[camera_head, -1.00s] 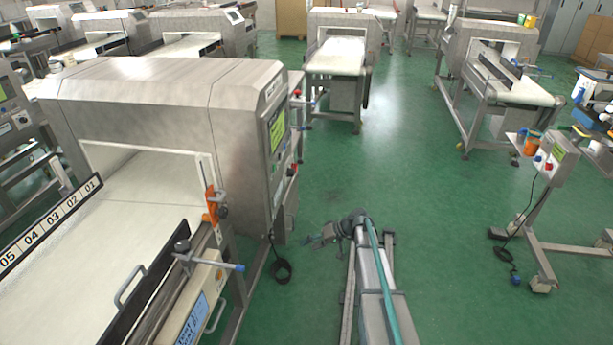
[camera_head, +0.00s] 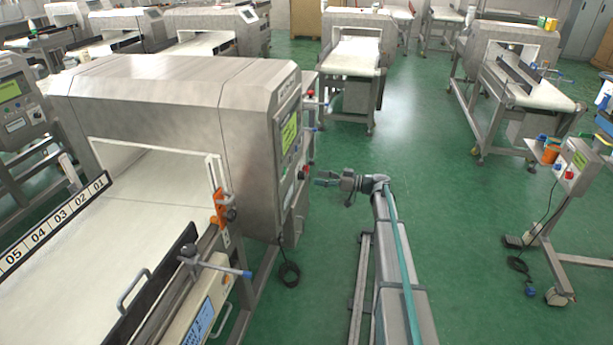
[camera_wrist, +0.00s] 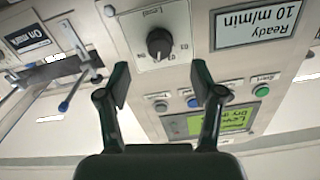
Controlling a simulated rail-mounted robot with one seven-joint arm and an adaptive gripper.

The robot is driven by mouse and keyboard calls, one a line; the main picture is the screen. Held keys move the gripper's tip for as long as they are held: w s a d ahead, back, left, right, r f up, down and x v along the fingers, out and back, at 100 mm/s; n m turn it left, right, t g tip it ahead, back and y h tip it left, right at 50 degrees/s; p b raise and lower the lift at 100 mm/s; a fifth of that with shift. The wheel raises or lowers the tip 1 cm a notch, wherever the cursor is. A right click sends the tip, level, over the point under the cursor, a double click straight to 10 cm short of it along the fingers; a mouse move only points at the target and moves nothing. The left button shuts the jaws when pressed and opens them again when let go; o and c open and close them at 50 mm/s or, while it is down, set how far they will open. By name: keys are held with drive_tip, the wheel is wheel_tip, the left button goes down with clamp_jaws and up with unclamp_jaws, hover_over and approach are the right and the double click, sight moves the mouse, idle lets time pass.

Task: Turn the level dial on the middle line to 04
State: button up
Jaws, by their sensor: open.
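A round black dial (camera_wrist: 160,43) sits on a pale plate of a control panel in the wrist view, which shows the panel upside down. Small marks surround the dial, but I cannot read its setting. My gripper (camera_wrist: 163,84) is open and empty, its two dark fingers apart and below the dial in the picture. The fingers do not close on the dial. In the head view my gripper (camera_head: 322,179) is just right of the large metal detector (camera_head: 180,95), near its side panel with a green screen (camera_head: 288,133).
Beside the dial are a green screen (camera_wrist: 222,121), a green button (camera_wrist: 261,90), other buttons and a "Ready 10 m/min" display (camera_wrist: 256,22). A blue-tipped lever (camera_wrist: 75,92) is at left. A stand with a control box (camera_head: 575,165) is at right; green floor lies between.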

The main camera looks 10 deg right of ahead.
sight(305, 176)
drive_tip(key=x, duration=0.6)
drive_tip(key=c, duration=1.1)
drive_tip(key=shift+c, duration=0.2)
drive_tip(key=shift+f+m, duration=0.1)
drive_tip(key=shift+m, duration=0.3)
drive_tip(key=m+b, duration=0.2)
drive_tip(key=shift+d+m, duration=0.1)
drive_tip(key=shift+m, duration=0.2)
drive_tip(key=m+b, duration=0.1)
drive_tip(key=m, duration=0.3)
drive_tip(key=shift+w+m, duration=0.1)
drive_tip(key=shift+m, duration=0.2)
